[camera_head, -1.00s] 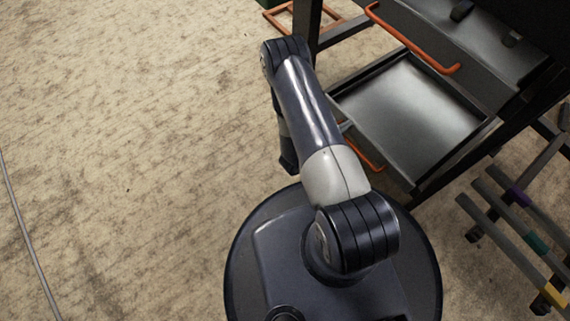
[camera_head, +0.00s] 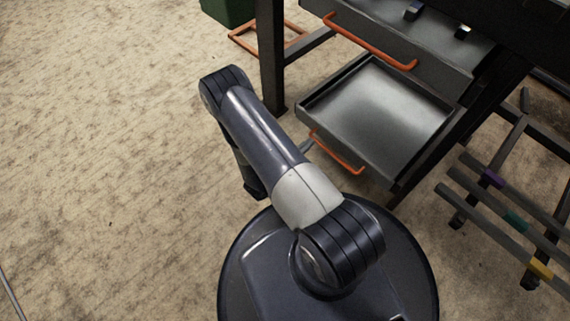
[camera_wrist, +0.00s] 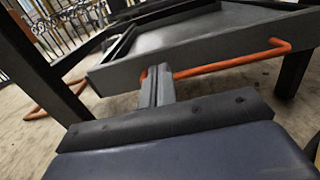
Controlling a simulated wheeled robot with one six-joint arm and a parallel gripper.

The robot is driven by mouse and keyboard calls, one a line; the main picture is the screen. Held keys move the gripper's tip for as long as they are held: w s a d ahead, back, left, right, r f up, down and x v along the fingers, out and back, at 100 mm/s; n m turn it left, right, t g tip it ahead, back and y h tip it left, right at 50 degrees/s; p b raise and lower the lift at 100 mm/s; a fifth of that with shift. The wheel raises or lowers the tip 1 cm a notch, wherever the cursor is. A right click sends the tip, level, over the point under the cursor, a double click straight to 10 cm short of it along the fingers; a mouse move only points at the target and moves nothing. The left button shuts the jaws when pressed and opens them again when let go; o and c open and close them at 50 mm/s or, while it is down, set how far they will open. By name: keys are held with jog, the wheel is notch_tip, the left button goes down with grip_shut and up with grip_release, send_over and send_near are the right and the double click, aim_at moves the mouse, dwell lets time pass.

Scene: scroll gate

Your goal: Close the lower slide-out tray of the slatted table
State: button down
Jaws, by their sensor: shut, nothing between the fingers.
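The lower slide-out tray (camera_head: 375,112) of the dark table is pulled out and empty, with an orange handle (camera_head: 338,153) on its front. In the wrist view the tray's grey front panel (camera_wrist: 215,58) and its orange handle (camera_wrist: 235,62) are close ahead. My gripper (camera_wrist: 157,80) is shut and empty. Its fingertips overlap the left end of the handle in that view; I cannot tell whether they touch it or the panel. In the head view the arm hides most of the gripper, and only a grey tip shows by the handle's left end.
An upper drawer (camera_head: 440,62) with an orange handle (camera_head: 370,42) sits above the tray. A table leg (camera_head: 271,60) stands left of the tray. A low rack with coloured bands (camera_head: 515,222) is at right. A green bin (camera_head: 226,10) stands behind. The floor at left is clear.

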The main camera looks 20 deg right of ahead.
jog(key=p+v, duration=0.2)
jog(key=v, duration=0.6)
jog(key=shift+d, duration=0.1)
jog(key=b, duration=0.3)
send_near(325, 129)
jog(key=x, duration=0.4)
jog(key=shift+d, duration=0.4)
jog(key=shift+x, duration=0.8)
jog(key=shift+w, duration=0.1)
